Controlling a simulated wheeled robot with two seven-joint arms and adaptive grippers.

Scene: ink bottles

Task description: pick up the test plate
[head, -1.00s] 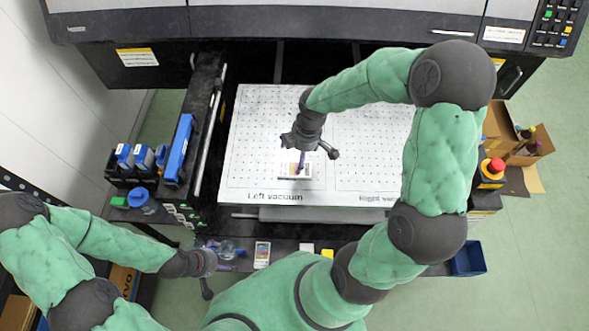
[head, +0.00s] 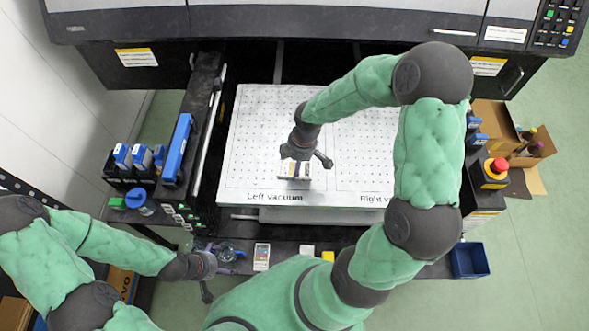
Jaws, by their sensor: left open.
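The test plate (head: 306,171), a small pale rectangle with coloured patches, is at the front of the perforated white bed, above the words "Left vacuum". My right gripper (head: 294,169) is directly over its middle and hides part of it. The plate looks shallower from front to back than it did, so it may be tilted or raised; contact with the bed is unclear. I cannot tell whether the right jaws are closed on it. My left gripper (head: 232,253) is open, low at the left of the front shelf, close to some clear items.
A similar patterned card (head: 261,257), a white block (head: 307,249) and a yellow block (head: 327,256) are on the front shelf (head: 285,240). Blue-capped bottles (head: 141,157) stand left of the bed (head: 250,135). A red button (head: 498,166) and a blue bin (head: 469,260) are at the right.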

